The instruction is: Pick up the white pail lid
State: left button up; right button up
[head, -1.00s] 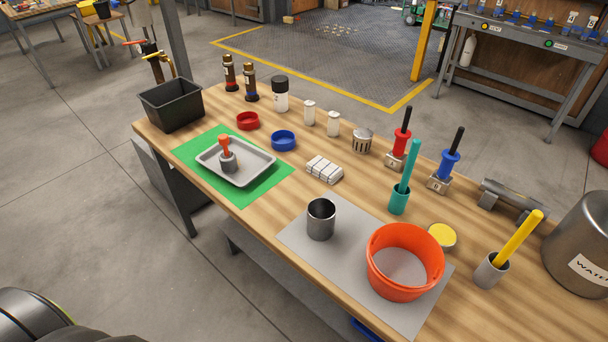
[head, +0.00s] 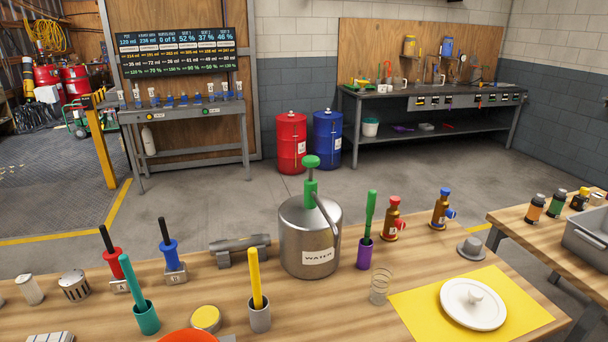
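The white pail lid (head: 472,302) is a round white disc with a small knob on top. It lies flat on a yellow mat (head: 420,316) at the right end of the wooden table. Nothing covers it. Neither of my grippers shows in the head view, so I cannot see whether they are open or shut.
A clear glass (head: 380,285) stands left of the mat and a grey knobbed piece (head: 471,248) behind it. A purple cup with a green handle (head: 365,252), the metal WATER tank (head: 310,238) and two amber bottles stand farther back. A second table (head: 550,232) is at right.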

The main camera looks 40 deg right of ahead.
aim_at(470, 303)
jog(key=z, duration=2.3)
